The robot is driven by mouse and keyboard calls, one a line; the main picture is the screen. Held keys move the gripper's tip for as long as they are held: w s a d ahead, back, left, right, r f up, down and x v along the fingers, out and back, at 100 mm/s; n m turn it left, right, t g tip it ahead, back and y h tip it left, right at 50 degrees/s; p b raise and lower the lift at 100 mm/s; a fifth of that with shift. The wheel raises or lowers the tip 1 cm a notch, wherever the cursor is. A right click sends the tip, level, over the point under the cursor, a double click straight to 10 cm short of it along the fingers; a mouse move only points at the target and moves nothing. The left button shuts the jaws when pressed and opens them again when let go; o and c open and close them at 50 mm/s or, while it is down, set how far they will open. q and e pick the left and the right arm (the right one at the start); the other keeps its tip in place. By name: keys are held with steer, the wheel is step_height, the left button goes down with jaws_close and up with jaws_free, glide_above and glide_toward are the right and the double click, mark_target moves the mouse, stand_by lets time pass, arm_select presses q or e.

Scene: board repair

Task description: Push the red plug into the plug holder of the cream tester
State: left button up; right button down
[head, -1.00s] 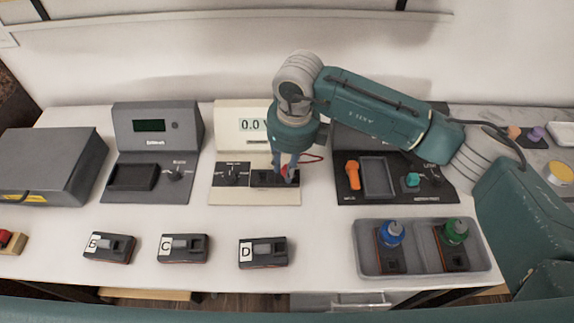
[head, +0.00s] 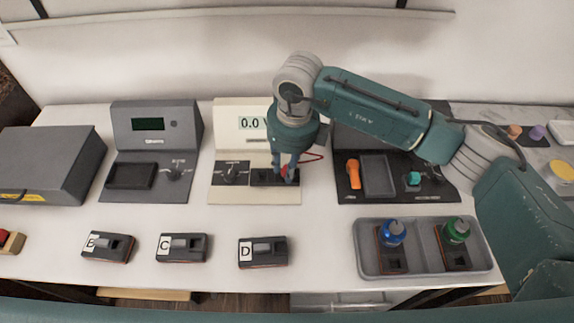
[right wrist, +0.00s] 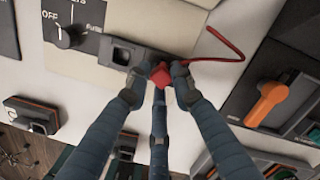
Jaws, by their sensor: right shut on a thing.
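The cream tester (head: 226,118) stands at the back middle, its display reading 0.0 V. The dark plug holder (head: 261,179) lies on its front deck, right of a knob; it also shows in the right wrist view (right wrist: 108,52) with one square socket open to view. My right gripper (head: 286,174) is shut on the red plug (right wrist: 160,76) at the holder's right end. A red cable (right wrist: 232,43) runs from the plug to the right. The fingers cover the plug's lower end, so I cannot tell whether it is in a socket. My left gripper is out of view.
A grey device (head: 151,118) stands to the left and a black panel with an orange handle (head: 353,173) to the right. Modules B (head: 108,247), C (head: 182,248) and D (head: 263,252) lie in front. A grey tray (head: 424,269) at front right holds blue-topped and green-topped parts.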

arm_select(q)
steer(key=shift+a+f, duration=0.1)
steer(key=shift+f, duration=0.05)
arm_select(e)
steer(key=shift+f, duration=0.15)
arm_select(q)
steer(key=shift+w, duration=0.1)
arm_select(e)
steer(key=c, duration=1.1)
jaws_free()
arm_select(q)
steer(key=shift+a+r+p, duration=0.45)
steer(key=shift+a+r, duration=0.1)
arm_select(e)
steer(key=shift+r, duration=1.55)
steer(key=shift+r, duration=0.1)
steer(key=shift+r+p, duration=0.6)
steer(key=shift+r, duration=0.7)
steer(key=shift+r+p, duration=0.6)
steer(key=shift+r, duration=1.05)
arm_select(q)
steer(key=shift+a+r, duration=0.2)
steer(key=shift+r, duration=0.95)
